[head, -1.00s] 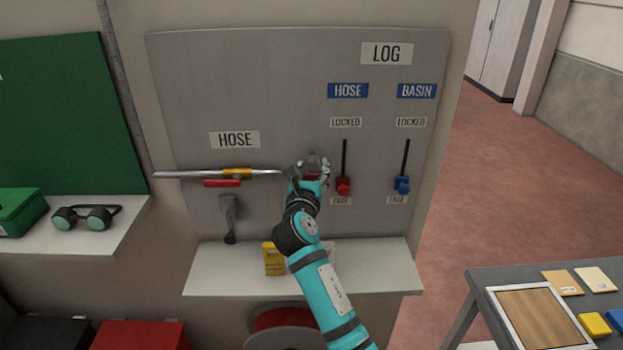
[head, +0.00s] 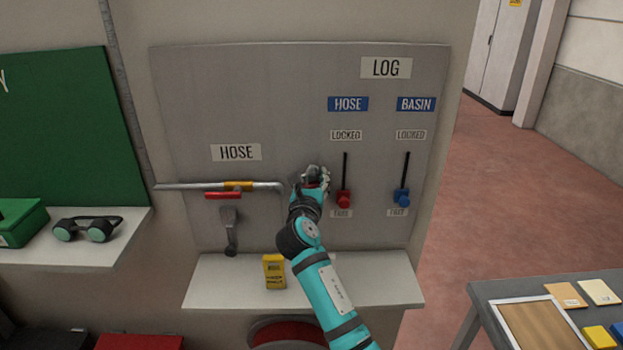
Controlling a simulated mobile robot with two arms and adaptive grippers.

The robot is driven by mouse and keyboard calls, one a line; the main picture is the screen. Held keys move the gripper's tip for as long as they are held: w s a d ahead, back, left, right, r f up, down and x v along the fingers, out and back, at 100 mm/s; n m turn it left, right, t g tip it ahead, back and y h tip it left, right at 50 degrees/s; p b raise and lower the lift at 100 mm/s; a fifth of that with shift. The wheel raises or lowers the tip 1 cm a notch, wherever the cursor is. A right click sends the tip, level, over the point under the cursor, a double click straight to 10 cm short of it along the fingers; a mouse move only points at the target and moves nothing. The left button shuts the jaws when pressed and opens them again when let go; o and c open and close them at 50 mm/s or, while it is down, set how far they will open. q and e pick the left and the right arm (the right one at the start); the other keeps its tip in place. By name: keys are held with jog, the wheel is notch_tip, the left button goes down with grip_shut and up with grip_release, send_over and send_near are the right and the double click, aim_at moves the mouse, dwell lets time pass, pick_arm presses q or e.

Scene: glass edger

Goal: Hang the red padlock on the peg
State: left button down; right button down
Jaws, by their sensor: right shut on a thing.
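My right gripper (head: 316,177) is in front of the grey board (head: 290,110), just left of the red slider of the HOSE lock. It is shut on a small red thing, the red padlock (head: 312,186), of which only a little shows between the fingers. The shackle is hidden. I cannot make out the peg; the gripper may cover it. I cannot tell whether the padlock touches the board. My left gripper is not in view.
A metal pipe (head: 205,187) with a yellow band and red handle ends just left of my gripper. Red (head: 343,200) and blue (head: 401,197) sliders sit to the right. A shelf (head: 380,287) below holds a yellow box (head: 274,271). A grey table (head: 485,292) stands at lower right.

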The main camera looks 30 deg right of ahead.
jog(key=shift+a, duration=0.1)
jog(key=c, duration=1.5)
grip_release()
jog(key=o, duration=0.8)
jog(key=shift+w+a+f, duration=0.1)
jog(key=shift+w+f, duration=0.1)
jog(key=shift+w, duration=0.05)
jog(key=shift+o, duration=0.2)
jog(key=shift+s, duration=0.1)
jog(key=v, duration=1.2)
